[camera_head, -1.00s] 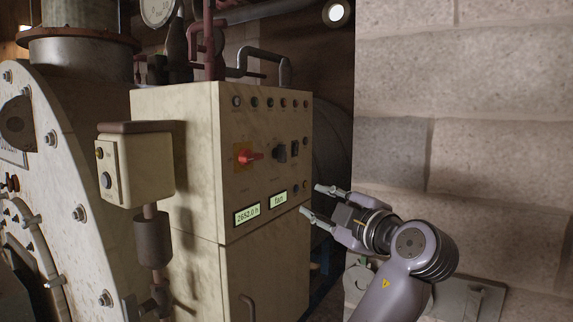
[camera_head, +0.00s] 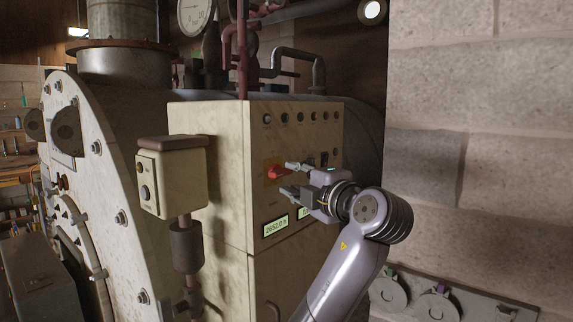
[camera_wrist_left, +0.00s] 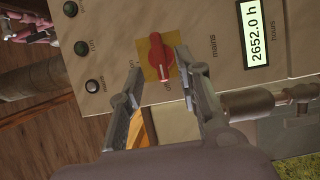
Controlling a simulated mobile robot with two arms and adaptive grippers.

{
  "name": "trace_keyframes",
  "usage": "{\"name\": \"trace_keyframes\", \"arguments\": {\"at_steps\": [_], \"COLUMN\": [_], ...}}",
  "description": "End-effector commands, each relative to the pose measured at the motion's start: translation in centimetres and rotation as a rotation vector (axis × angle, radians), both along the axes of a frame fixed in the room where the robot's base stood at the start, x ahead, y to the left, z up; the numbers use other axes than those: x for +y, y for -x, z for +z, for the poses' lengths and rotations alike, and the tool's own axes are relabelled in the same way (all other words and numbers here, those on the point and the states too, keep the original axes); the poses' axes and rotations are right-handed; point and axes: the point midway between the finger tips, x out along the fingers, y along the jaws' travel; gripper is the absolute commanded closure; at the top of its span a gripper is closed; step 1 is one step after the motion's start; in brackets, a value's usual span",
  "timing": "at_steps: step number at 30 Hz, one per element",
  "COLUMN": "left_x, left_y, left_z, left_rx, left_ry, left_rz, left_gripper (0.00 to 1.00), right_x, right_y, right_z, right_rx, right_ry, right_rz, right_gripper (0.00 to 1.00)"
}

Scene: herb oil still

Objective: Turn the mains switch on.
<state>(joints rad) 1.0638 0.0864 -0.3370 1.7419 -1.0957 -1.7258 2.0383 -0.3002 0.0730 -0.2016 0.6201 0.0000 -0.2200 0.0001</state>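The mains switch is a red rotary knob (camera_head: 276,172) on a yellow plate, on the front of the cream cabinet (camera_head: 215,150). The left wrist view shows this knob (camera_wrist_left: 160,57) close up, with its narrow end toward the "off" label. The "on" label is to the left in that view. My left gripper (camera_head: 288,178) is in front of the panel at the switch, its fingers parted. In the left wrist view the open fingers (camera_wrist_left: 160,68) lie to either side of the knob, with gaps showing; I cannot tell any contact. My right gripper is not in view.
An hours display (camera_head: 276,226) reading 2652.0 h is below the switch. A row of small round lamps or buttons runs along the panel top. A small control box (camera_head: 172,178) on a post stands to the left. A block wall (camera_head: 480,120) is on the right.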

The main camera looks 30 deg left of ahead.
Motion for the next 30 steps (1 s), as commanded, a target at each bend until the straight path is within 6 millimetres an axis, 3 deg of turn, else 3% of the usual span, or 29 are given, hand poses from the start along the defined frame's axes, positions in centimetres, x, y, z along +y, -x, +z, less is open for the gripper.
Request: {"name": "trace_keyframes", "arguments": {"at_steps": [7,19,30], "left_x": [3.0,3.6,3.5], "left_y": [-1.5,-1.8,-1.8], "left_z": [0.2,-0.1,0.0], "left_rx": [0.001,0.0,0.0], "left_ry": [-0.002,0.0,0.0], "left_rz": [0.001,-0.001,-0.001], "left_gripper": [0.69,0.69,0.94], "right_x": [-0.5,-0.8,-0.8], "right_y": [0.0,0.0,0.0], "right_z": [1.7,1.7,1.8], "right_rx": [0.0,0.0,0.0], "right_ry": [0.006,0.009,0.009], "right_rz": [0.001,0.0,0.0], "right_gripper": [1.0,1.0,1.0]}}
